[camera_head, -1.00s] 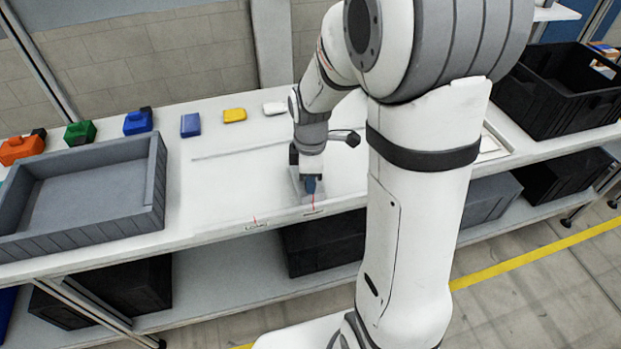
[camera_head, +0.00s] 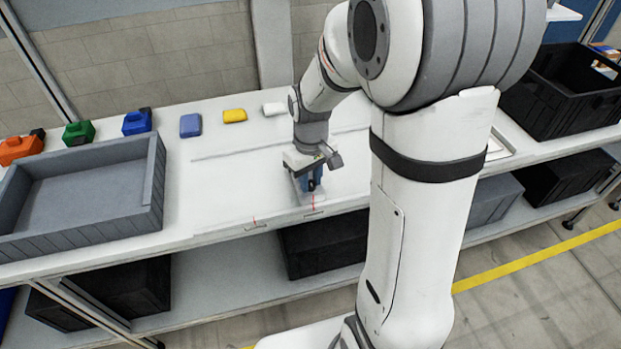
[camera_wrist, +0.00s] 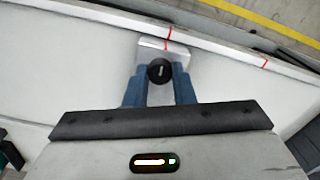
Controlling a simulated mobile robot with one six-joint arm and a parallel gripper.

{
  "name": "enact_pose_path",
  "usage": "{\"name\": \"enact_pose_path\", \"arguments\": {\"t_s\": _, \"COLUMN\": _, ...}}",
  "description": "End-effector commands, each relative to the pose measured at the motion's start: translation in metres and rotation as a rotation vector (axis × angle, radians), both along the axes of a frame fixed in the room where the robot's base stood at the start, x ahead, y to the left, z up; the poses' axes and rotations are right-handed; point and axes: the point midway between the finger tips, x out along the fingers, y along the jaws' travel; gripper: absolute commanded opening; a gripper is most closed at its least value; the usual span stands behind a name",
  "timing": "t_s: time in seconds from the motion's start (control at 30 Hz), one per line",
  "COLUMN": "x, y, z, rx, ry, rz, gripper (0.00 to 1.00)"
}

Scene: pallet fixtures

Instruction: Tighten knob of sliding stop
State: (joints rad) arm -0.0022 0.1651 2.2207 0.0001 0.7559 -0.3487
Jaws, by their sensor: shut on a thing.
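The sliding stop (camera_wrist: 153,44) is a pale metal block with a red line on its front end, near the table's front edge. Its round black knob (camera_wrist: 160,71) stands on top, and in the wrist view it sits between the two blue fingers. My gripper (camera_wrist: 161,82) is shut on the knob. In the head view my gripper (camera_head: 310,184) is over the stop (camera_head: 306,199), and the knob is mostly hidden by the fingers. A red mark (camera_wrist: 251,32) on the table edge lies apart from the red line on the stop.
A grey tray (camera_head: 155,183) stands at the left of the white table (camera_head: 225,205). Orange, green, blue and yellow items stand in a row behind. A black crate (camera_head: 560,105) is at the right.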

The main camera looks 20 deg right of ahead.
Motion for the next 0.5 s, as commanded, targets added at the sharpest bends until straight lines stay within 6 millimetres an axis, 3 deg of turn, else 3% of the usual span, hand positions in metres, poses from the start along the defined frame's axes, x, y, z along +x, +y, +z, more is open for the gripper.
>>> {"name": "enact_pose_path", "arguments": {"t_s": 0.5, "x": 0.0001, "y": -0.0004, "z": 0.0, "rx": 0.0, "ry": 0.0, "rz": -0.49, "gripper": 0.0}}
